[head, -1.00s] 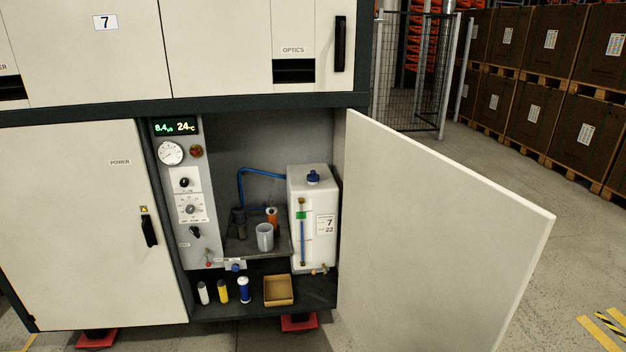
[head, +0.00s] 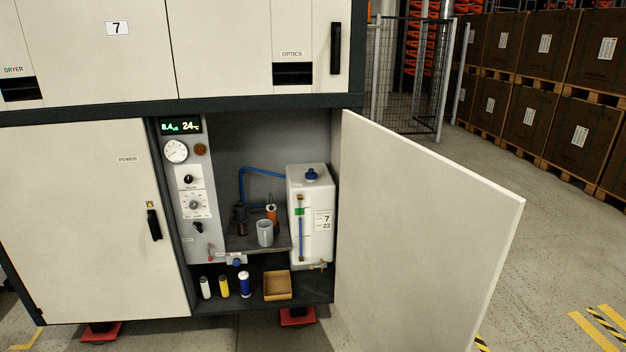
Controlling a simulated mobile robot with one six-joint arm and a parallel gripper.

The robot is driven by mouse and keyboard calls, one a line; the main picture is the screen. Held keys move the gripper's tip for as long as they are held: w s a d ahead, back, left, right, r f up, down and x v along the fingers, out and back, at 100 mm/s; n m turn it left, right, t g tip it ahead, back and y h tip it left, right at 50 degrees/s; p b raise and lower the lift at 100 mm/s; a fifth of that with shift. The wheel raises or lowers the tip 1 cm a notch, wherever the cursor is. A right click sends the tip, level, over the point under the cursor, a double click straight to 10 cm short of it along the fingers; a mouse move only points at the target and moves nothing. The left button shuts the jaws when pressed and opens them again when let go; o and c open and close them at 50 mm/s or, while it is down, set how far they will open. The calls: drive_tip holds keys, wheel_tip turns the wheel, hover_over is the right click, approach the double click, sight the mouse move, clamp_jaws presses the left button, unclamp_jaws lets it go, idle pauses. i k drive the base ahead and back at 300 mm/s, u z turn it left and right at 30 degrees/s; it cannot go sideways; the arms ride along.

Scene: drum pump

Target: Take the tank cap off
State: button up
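The white tank (head: 311,235) stands at the right side of the open cabinet bay, with a sight tube and a label on its front. Its blue cap (head: 311,174) sits on the top face of the tank. A blue hose (head: 262,170) runs from the left to the tank's upper part. My gripper is not in view, and nothing touches the cap.
The open door (head: 425,225) stands out to the right of the bay. A grey cup (head: 265,232) and an orange item (head: 271,212) are on the shelf left of the tank. Below are several bottles (head: 245,284) and a cardboard box (head: 277,285). Floor is free at right.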

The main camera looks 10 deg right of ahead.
sight(310, 175)
drive_tip(key=k, duration=0.4)
drive_tip(key=u, duration=0.6)
drive_tip(key=i, duration=0.8)
drive_tip(key=u, duration=0.55)
drive_tip(key=i, duration=1.65)
drive_tip(key=z, duration=0.75)
drive_tip(key=i, duration=0.35)
drive_tip(key=z, duration=0.15)
